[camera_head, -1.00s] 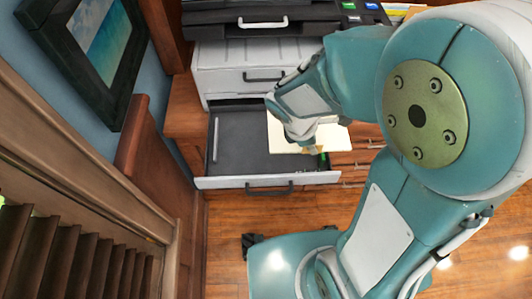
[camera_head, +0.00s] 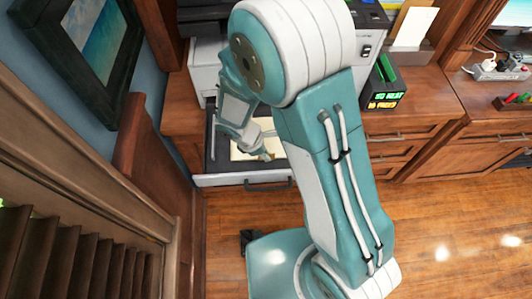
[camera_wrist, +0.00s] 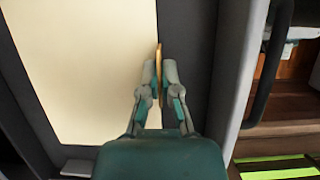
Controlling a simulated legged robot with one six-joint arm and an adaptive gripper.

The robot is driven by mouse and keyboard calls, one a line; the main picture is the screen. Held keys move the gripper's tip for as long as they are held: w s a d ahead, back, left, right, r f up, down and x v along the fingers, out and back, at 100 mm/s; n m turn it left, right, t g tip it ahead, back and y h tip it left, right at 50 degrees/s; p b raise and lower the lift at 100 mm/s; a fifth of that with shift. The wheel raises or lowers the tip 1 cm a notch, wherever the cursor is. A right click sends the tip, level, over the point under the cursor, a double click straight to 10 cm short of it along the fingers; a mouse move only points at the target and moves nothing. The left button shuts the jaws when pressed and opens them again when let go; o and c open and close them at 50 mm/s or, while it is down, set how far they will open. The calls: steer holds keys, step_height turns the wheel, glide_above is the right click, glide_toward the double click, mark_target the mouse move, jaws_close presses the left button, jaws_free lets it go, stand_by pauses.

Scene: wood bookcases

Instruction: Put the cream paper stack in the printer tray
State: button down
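The cream paper stack (camera_head: 240,151) lies flat within the outline of the pulled-out printer tray (camera_head: 222,180), partly hidden by my arm. In the wrist view the stack (camera_wrist: 85,60) is a broad cream sheet on the left, with its right edge beside the dark tray floor (camera_wrist: 200,50). My gripper (camera_wrist: 158,75) is at this edge, its two fingers close on either side of a thin tan tab. It appears shut on this tab of the stack. In the head view my gripper (camera_head: 262,156) is over the tray, near its front. Whether the stack rests fully on the tray floor cannot be told.
The tray's front wall with its dark handle (camera_head: 268,184) faces the open wood floor. The printer body (camera_head: 205,65) is behind. A framed picture (camera_head: 85,45) hangs left.

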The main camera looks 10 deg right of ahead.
steer(key=shift+a, duration=0.35)
steer(key=c, duration=0.8)
jaws_free()
steer(key=shift+d, duration=0.5)
steer(key=shift+a, duration=0.15)
steer(key=shift+a+r, duration=0.15)
steer(key=shift+a, duration=0.05)
steer(key=v, duration=1.2)
steer(key=s+d+r+m+t+y, duration=0.2)
steer(key=s+d+r+m, duration=0.3)
steer(key=d+r+m, duration=0.3)
steer(key=s+d+r+m+t+y, duration=0.2)
steer(key=s+d+r+m, duration=0.4)
steer(key=r+m, duration=0.3)
steer(key=shift+d+r+m+t+y, duration=0.3)
steer(key=shift+d+r+t, duration=0.4)
steer(key=shift+d+t, duration=0.15)
steer(key=shift+d, duration=0.1)
